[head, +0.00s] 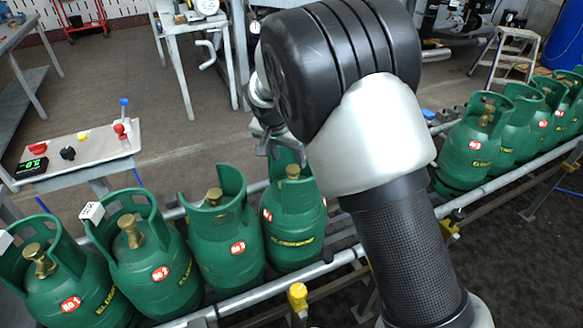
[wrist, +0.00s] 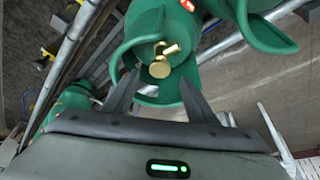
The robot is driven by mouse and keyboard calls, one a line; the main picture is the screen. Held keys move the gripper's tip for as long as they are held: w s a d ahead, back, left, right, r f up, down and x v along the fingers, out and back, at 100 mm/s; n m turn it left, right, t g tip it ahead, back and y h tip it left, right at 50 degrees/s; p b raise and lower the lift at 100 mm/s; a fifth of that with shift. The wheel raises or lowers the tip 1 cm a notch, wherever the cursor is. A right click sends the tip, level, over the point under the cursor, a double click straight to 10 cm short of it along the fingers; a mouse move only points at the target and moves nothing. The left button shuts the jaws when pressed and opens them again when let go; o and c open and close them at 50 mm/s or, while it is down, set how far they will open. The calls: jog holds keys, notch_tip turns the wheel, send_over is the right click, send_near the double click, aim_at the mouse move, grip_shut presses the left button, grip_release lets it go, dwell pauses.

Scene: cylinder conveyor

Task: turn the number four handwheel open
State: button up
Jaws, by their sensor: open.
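Green gas cylinders with brass handwheels stand in a row on the conveyor. The fourth cylinder from the left (head: 293,228) has a red label too small to read surely. Its brass handwheel (head: 292,171) shows inside the green collar, just left of my arm. My gripper (head: 272,150) is above that collar, partly hidden by my arm. In the wrist view my gripper (wrist: 158,88) is open and empty, and a brass handwheel (wrist: 160,69) sits just beyond and between the fingertips, inside a green collar (wrist: 150,22). I cannot tell whether the fingers touch the collar.
Three cylinders stand to the left, the nearest neighbour (head: 226,240) close by. More cylinders (head: 468,150) stand right of my arm after a gap. The conveyor rail (head: 345,258) runs along the front. A control panel (head: 80,148) stands at the left and a white table (head: 190,22) behind.

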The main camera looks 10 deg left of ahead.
aim_at(293, 169)
jog(key=x, duration=0.5)
jog(key=shift+w+f+b, duration=0.1)
jog(key=shift+f+b, duration=0.05)
jog(key=shift+b, duration=0.15)
jog(key=c, duration=1.1)
jog(key=shift+o, duration=0.2)
jog(key=shift+d, duration=0.1)
